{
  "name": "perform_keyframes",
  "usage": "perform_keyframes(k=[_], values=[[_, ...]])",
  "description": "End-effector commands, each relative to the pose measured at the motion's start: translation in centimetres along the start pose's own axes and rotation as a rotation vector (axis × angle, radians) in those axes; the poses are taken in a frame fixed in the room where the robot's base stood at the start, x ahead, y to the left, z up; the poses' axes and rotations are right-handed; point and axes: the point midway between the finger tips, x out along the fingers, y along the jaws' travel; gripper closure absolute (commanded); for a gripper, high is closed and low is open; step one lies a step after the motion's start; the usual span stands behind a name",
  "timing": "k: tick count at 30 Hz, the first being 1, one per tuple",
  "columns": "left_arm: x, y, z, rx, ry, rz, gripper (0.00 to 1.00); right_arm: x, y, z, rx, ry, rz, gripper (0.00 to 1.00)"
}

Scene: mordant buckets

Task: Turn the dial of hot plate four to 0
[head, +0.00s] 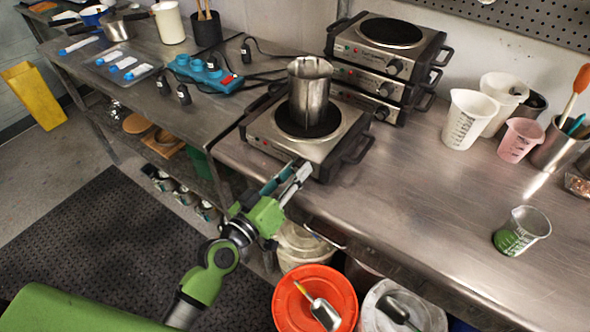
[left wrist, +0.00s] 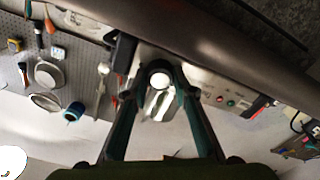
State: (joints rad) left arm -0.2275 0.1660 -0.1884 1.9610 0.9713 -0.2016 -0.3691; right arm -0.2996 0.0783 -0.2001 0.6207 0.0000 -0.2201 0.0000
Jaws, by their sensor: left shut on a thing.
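A single hot plate (head: 270,134) stands at the bench's front edge with a steel jug (head: 309,88) on its black burner. My left gripper (head: 291,172) reaches up to its front face from below. In the left wrist view the fingers (left wrist: 158,72) close around a round pale dial (left wrist: 159,79), which they hold at the front panel. In the head view the gripper hides this dial, and its setting cannot be read. I see no number that marks this as hot plate four. My right gripper is out of view.
Several more hot plates (head: 388,58) are stacked behind, to the right. White beakers (head: 464,120) and a green-filled beaker (head: 521,231) stand on the right, where much of the bench is bare. An orange bucket (head: 342,275) and other containers sit below the front edge.

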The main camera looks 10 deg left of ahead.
Motion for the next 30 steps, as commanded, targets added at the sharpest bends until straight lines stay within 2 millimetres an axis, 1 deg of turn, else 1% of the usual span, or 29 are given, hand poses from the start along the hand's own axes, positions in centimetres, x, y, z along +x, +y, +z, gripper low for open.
perform_keyframes(k=[4,9,23,24,26,30], values=[[0.02,-0.01,-0.10,-0.068,0.001,0.000,0.96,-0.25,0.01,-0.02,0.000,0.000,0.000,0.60],[0.03,-0.02,-0.10,-0.112,0.002,0.000,0.96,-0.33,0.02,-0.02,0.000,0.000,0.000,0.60],[0.03,-0.02,-0.11,-0.132,0.003,0.000,0.96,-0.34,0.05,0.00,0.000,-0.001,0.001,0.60],[0.03,-0.02,-0.12,-0.132,0.003,0.000,0.73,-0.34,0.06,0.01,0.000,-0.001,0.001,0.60],[0.03,-0.02,-0.11,-0.131,0.003,0.000,0.58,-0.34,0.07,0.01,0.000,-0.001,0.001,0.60],[0.03,-0.03,-0.09,-0.131,0.002,0.000,0.58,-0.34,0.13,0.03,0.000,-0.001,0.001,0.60]])
